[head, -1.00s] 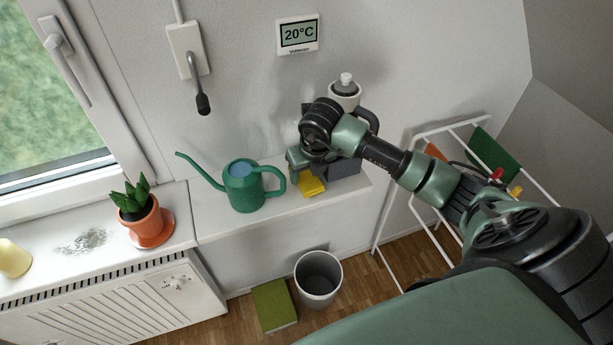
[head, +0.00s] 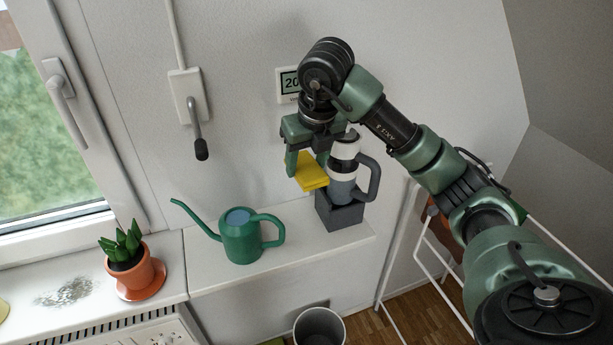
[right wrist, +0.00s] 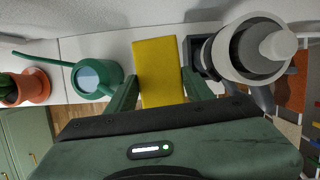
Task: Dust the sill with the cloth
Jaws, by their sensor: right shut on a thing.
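The yellow cloth (head: 312,172) is a folded block held between the fingers of my right gripper (head: 306,168), raised above the white sill. It also shows in the right wrist view (right wrist: 159,72), between the two green fingers. The sill (head: 215,281) runs along the wall, and its left part under the window carries a dark patch of dust (head: 64,292). A potted succulent (head: 128,262) in an orange pot on a saucer stands to the right of the dust. My left gripper is out of view.
A green watering can (head: 241,238) stands on the sill between the plant and my right gripper. A grey-and-white bottle (head: 342,178) in a dark holder (head: 340,215) stands close right of the cloth. A window handle (head: 68,112) and a wall crank (head: 198,143) project above the sill.

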